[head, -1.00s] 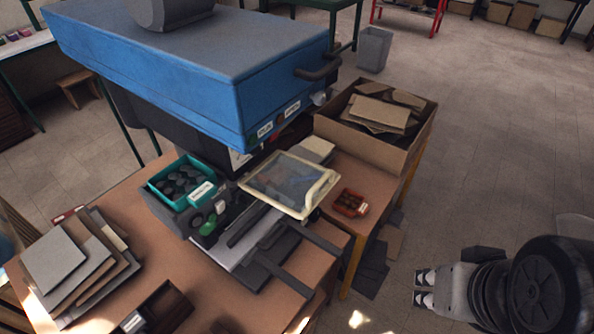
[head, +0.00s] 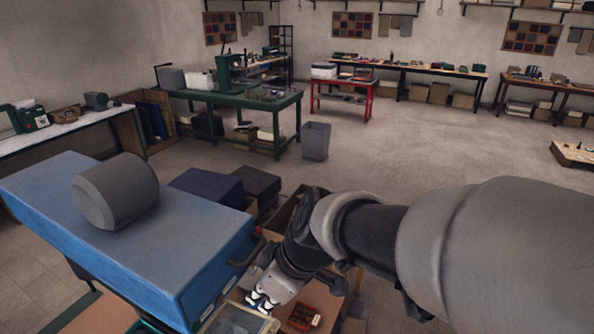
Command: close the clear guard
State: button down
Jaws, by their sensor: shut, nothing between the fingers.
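The clear guard (head: 238,320), a see-through panel with a pale frame, shows only in part at the bottom edge of the head view. It is in front of the blue press machine (head: 170,250). The rest of the guard is cut off, so I cannot tell its tilt now. My gripper (head: 260,302) is shut and empty, pointing down and left just above the guard's far right part in the picture. I cannot tell whether its fingertips touch the guard.
A small orange-brown tray (head: 303,317) lies right of the guard. The cardboard box (head: 283,216) behind is mostly hidden by my arm. A dark handle (head: 248,251) sticks out of the press. A grey bin (head: 315,141) and open floor lie beyond.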

jog(key=x, duration=0.3)
jog(key=d+x, duration=0.1)
jog(key=x, duration=0.3)
jog(key=f+b+x, duration=0.1)
jog(key=x, duration=0.3)
jog(key=shift+s+d+r, duration=0.1)
jog(key=shift+s+d, duration=0.2)
jog(key=shift+d, duration=0.1)
jog(key=shift+s+d+f, duration=0.1)
jog(key=shift+d+f, duration=0.15)
jog(key=shift+f, duration=0.25)
jog(key=shift+f+b, duration=0.1)
jog(key=shift+b, duration=0.25)
